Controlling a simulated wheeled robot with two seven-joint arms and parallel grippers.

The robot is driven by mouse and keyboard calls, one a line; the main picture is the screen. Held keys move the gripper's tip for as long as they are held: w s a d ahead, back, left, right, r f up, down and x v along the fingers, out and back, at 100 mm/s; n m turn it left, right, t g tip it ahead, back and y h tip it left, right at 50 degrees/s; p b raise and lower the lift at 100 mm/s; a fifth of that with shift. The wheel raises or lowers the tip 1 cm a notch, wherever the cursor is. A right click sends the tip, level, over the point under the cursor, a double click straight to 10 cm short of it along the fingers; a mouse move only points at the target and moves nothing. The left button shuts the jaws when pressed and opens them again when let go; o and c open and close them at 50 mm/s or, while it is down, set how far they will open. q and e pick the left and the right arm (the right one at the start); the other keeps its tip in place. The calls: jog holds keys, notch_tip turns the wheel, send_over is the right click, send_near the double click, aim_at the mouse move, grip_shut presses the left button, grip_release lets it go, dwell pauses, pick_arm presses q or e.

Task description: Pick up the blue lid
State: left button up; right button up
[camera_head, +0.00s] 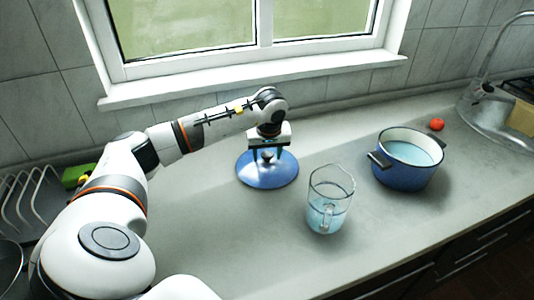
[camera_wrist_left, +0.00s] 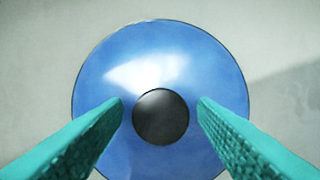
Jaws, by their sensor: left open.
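The blue lid (camera_head: 268,176) lies flat on the grey counter below the window, with a dark round knob in its middle. In the left wrist view the lid (camera_wrist_left: 160,55) fills the middle, and its black knob (camera_wrist_left: 160,117) sits between my two teal fingers. My left gripper (camera_head: 266,156) is open and directly above the lid, with its fingers on either side of the knob. The fingers show gaps to the knob in the left wrist view (camera_wrist_left: 160,108). My right gripper is in neither view.
A clear glass jug (camera_head: 330,200) with bluish liquid stands right of the lid. A blue pot (camera_head: 405,175) with pale blue liquid stands farther right, near a red tomato-like thing (camera_head: 437,124) and a sink (camera_head: 488,115). A white dish rack (camera_head: 35,205) is at the left.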

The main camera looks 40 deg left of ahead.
pick_arm(q)
jog(key=c, duration=0.9)
